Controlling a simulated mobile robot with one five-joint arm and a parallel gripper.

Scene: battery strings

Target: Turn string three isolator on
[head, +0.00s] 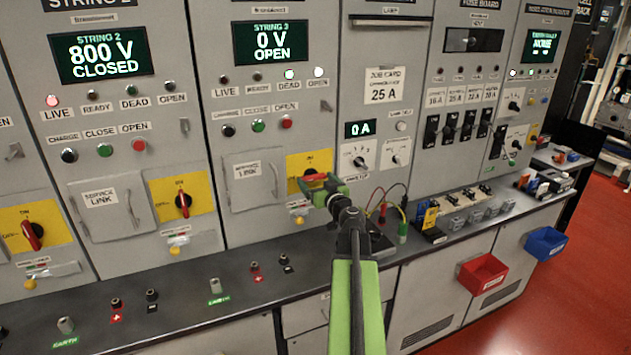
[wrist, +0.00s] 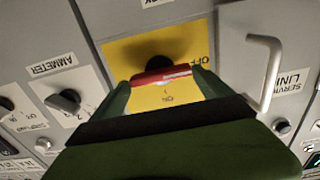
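The string three isolator has a yellow plate (head: 297,163) and a red handle (head: 313,176), low on the string 3 panel. The handle lies crosswise in the wrist view (wrist: 162,77), with ON printed below it and OFF at the right. The string 3 display (head: 270,42) reads 0 V OPEN. My gripper (head: 325,187) is at the handle. In the wrist view its two green fingers (wrist: 162,88) stand at the handle's two ends, set wide apart. Whether they press on it cannot be made out.
A service link cover (head: 252,182) with a protruding pull handle (wrist: 262,72) is beside the isolator. The ammeter knob (wrist: 64,101) is on its other side. Below runs a grey bench ledge (head: 190,308) with terminals. Test leads (head: 383,205) stand right of my arm. Red (head: 483,273) and blue bins (head: 546,243) hang at right.

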